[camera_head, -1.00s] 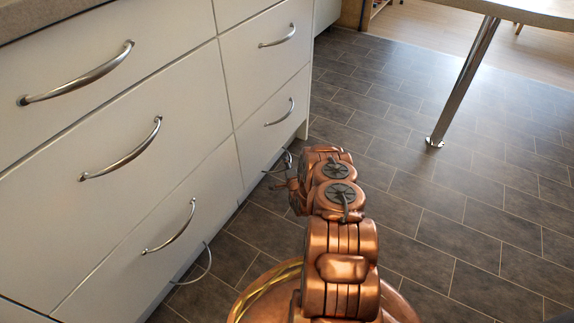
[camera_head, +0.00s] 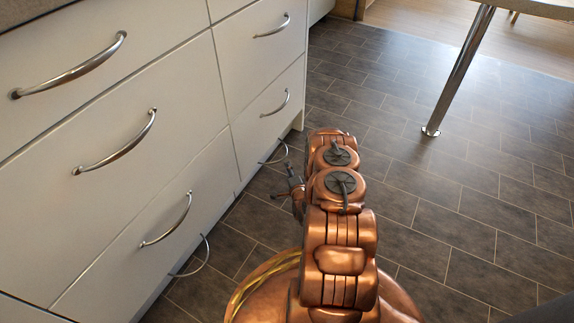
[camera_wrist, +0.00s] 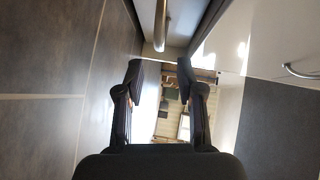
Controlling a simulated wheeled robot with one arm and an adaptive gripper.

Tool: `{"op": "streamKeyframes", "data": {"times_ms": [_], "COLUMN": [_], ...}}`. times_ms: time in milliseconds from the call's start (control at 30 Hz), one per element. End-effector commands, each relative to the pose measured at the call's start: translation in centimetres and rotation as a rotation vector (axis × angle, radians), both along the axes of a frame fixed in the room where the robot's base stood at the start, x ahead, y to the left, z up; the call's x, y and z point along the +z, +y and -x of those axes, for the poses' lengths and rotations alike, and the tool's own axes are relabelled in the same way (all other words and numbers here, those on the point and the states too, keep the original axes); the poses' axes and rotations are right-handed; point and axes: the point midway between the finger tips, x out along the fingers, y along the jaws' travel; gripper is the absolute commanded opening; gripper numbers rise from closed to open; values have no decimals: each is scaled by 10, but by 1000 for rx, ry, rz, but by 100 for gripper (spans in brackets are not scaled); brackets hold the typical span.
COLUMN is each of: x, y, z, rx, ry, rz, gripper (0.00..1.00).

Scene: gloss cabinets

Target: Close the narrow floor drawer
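The narrow floor drawer sits at the foot of the right-hand cabinet column. In the head view its thin curved handle (camera_head: 284,150) shows just above the floor, and its front is mostly hidden in shadow. How far the drawer stands out I cannot tell. My gripper (camera_head: 284,193) is low over the floor, just this side of that handle and apart from it. In the wrist view my gripper (camera_wrist: 160,73) has its two dark fingers spread with nothing between them. A metal handle (camera_wrist: 160,28) lies ahead of the fingertips, in front of a grey panel (camera_wrist: 185,20).
White drawer fronts (camera_head: 185,85) with bar handles rise on the left. A second floor-level handle (camera_head: 203,262) is nearer me. A metal table leg (camera_head: 460,75) stands at the right. The tiled floor (camera_head: 430,200) between is clear.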

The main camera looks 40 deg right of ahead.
Motion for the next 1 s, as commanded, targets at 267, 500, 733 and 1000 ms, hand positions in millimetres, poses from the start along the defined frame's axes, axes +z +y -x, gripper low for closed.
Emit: {"op": "streamKeyframes", "data": {"times_ms": [267,500,733,1000], "x": [3,4,4,3], "y": [8,9,9,9], "z": [18,20,20,20], "rx": [0,0,0,-1], "ry": [0,-1,-1,0], "rz": [0,-1,-1,-1], "gripper": [37,37,37,37]}}
